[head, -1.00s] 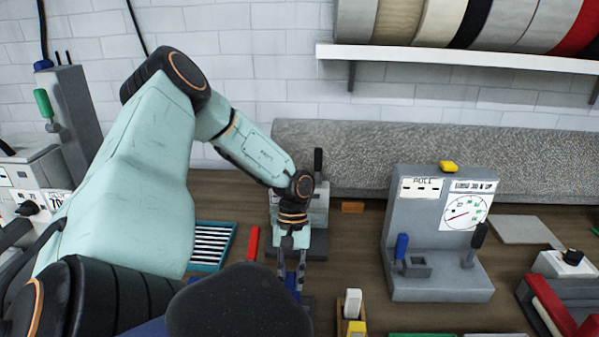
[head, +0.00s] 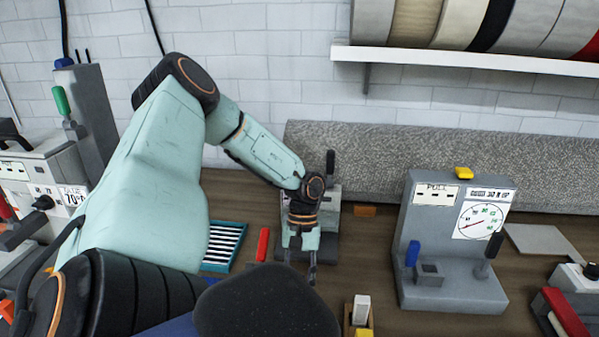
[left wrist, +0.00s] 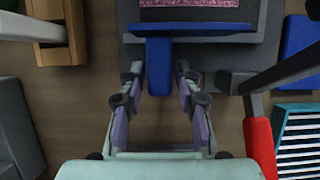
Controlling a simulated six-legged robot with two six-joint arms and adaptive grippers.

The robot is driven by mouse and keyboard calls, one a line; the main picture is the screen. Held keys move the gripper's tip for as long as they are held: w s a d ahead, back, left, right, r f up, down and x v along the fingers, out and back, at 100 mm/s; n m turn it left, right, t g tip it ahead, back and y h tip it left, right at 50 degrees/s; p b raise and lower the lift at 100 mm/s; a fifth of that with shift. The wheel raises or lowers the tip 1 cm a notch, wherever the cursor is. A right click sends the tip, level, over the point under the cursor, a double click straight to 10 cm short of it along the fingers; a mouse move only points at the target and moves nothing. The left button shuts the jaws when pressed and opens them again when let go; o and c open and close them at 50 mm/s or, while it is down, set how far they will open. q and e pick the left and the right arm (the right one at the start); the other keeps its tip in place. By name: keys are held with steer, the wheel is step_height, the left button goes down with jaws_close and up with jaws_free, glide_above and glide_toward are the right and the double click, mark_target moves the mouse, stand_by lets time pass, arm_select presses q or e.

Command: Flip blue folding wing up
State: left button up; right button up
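In the left wrist view a blue T-shaped piece, which looks like the blue folding wing (left wrist: 158,66), has a crossbar along the near edge of a dark grey fixture (left wrist: 262,55) and a tab towards me. My left gripper (left wrist: 159,70) is open, with one finger on each side of the tab and a small gap on both sides. In the head view my left gripper (head: 300,270) points down at the bench. The wing is hidden there behind a dark part in front. My right gripper is in neither current view.
A red bar (head: 263,244) and a teal slatted tray (head: 223,247) lie left of the gripper. A small wooden box (head: 350,326) stands to its right. A grey gauge stand (head: 455,245) is farther right. A grey roll (head: 400,150) lies along the wall.

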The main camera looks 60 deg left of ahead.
arm_select(q)
steer(key=shift+o, duration=0.8)
steer(key=shift+d, duration=0.1)
steer(key=v, duration=1.2)
